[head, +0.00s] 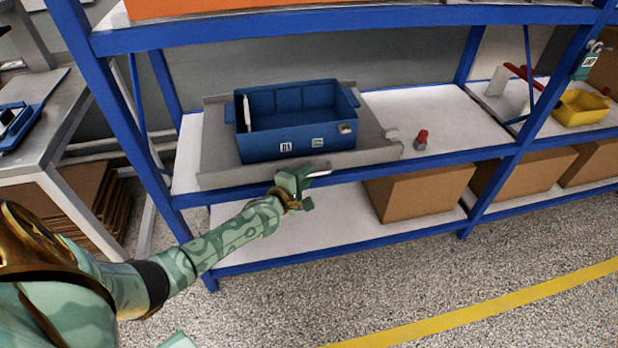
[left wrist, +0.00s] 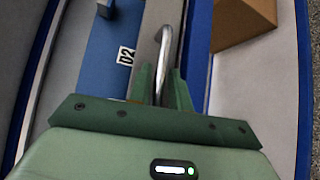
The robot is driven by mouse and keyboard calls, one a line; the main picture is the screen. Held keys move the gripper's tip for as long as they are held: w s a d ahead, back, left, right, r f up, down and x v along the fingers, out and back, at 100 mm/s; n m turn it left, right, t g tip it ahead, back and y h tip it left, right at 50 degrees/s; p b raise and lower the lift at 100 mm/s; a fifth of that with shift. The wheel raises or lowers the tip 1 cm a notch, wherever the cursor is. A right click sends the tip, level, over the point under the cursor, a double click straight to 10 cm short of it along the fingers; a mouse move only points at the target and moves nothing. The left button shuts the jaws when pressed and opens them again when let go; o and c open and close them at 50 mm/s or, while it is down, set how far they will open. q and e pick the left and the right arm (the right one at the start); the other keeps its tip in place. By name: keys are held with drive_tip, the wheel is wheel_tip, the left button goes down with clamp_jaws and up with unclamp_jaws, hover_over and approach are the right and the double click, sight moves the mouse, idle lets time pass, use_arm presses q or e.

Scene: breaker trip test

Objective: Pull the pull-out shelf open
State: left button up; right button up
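The pull-out shelf (head: 222,158) is a grey tray on the rack's middle level, and its front edge lies along the blue front beam. It also shows in the left wrist view (left wrist: 146,45). A blue bin (head: 262,148) stands on it. Its metal bar handle (head: 320,173) sticks out at the front; the bar (left wrist: 164,52) runs between my left gripper's fingers in the left wrist view. My left gripper (head: 303,190) is at the handle, its green fingers (left wrist: 163,88) close together on either side of the bar.
A red-topped part (head: 421,139) stands on the white level right of the shelf. Cardboard boxes (head: 420,190) sit on the level below. A blue rack post (head: 110,95) rises left of the shelf. A yellow bin (head: 580,109) is far right. The floor in front is clear.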

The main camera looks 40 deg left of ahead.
use_arm(q)
drive_tip(key=shift+w, duration=0.1)
clamp_jaws()
drive_tip(key=shift+d, duration=0.1)
use_arm(e)
drive_tip(key=shift+r, duration=0.1)
